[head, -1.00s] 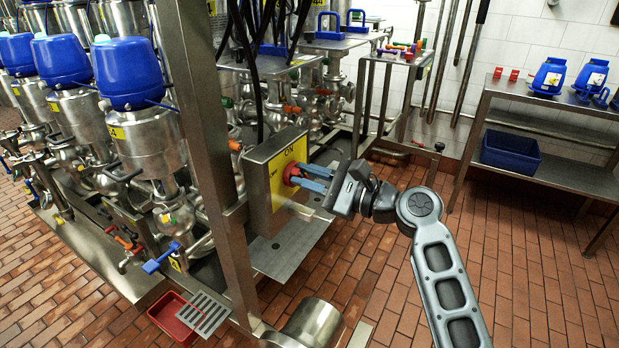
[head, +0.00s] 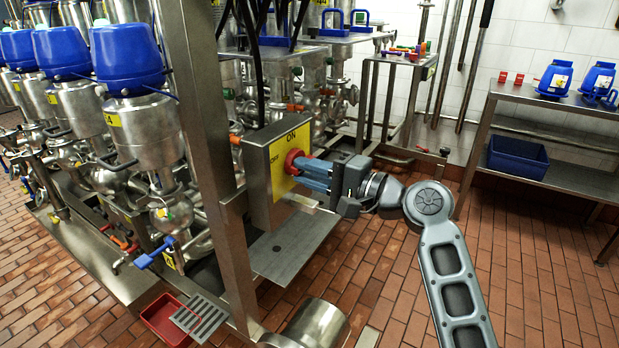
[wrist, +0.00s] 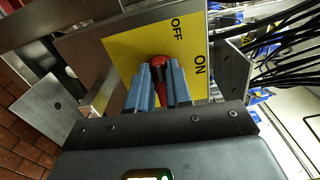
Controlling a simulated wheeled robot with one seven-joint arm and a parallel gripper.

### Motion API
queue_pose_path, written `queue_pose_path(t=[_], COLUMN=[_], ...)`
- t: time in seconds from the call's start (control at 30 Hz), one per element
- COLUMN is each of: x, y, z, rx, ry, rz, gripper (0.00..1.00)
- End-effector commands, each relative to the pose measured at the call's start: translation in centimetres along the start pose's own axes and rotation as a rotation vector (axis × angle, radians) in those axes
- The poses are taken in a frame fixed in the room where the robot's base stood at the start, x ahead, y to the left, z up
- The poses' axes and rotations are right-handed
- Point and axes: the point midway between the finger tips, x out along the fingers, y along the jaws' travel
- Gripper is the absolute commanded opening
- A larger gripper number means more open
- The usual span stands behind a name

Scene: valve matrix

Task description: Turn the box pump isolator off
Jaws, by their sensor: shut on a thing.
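The box pump isolator is a steel box (head: 258,185) on the frame post, with a yellow face plate (head: 280,180) marked ON at the top and OFF at the left in the head view. Its red handle (head: 293,162) stands out from the plate. In the wrist view the red handle (wrist: 159,66) sits between my blue fingers, with OFF above it and ON to its right on the yellow plate (wrist: 125,55). My gripper (head: 304,172) is shut on the red handle; it also shows in the wrist view (wrist: 161,82). The fingers hide part of the handle, so its exact pointing is hard to tell.
A steel post (head: 205,150) stands just left of the box, with a steel plate (head: 290,245) below. Black cables (head: 258,60) hang above. A red tray (head: 165,318) lies on the floor. A bench (head: 545,97) stands at the right; the tiled floor before it is clear.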

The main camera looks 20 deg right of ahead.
Motion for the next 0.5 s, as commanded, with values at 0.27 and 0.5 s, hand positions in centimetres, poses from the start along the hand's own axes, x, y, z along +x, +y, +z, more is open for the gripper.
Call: queue_pose_path(t=[0.27,0.5], x=[0.0,0.0], y=[0.35,0.33], z=[0.06,0.07], rx=[-0.07,-0.082], ry=[-0.003,-0.003], rz=[0.003,0.003], gripper=[0.0,0.0])
